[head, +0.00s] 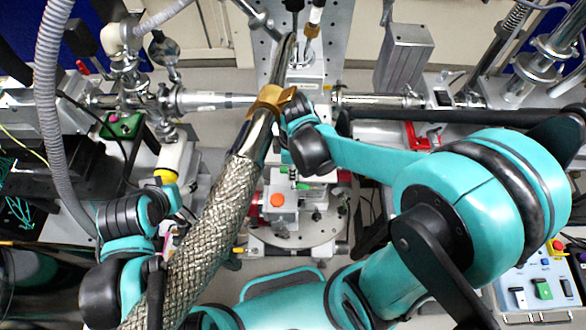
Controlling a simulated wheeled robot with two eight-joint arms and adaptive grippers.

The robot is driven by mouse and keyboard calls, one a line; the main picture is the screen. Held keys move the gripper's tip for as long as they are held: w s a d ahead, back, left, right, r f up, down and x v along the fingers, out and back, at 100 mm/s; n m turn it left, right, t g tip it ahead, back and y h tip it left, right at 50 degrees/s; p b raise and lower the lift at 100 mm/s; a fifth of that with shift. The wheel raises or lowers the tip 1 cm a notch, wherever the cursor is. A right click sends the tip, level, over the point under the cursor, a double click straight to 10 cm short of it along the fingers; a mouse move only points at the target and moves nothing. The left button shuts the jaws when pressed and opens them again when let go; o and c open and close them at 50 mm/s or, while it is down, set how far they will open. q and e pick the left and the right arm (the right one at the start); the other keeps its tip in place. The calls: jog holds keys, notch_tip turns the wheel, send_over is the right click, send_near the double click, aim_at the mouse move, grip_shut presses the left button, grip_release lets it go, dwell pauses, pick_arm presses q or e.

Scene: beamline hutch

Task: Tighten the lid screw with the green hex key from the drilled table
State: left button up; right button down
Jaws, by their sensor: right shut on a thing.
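My right arm reaches in from the right, and its wrist hangs over the middle of the bench. My right gripper (287,166) is mostly hidden by the wrist and the braided hose. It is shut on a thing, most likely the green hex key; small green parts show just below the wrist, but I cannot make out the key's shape. The lid screw is too small or hidden to make out. The round drilled table (300,238) is partly visible below the wrist. My left arm is at the lower left; its gripper does not show clearly, hidden by the hose and arm links.
A thick braided metal hose (205,235) with a brass collar (270,100) crosses the view close to my right wrist. Steel beam pipes (215,102) run across the back. An orange-red knob (277,200) stands below the wrist. A control box (540,290) is at the lower right.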

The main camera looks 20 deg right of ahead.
jog(key=shift+f, duration=0.2)
dwell(0.3)
jog(key=m, duration=0.4)
jog(key=shift+b, duration=0.4)
jog(key=shift+m, duration=2)
jog(key=m, duration=0.4)
jog(key=shift+b, duration=0.4)
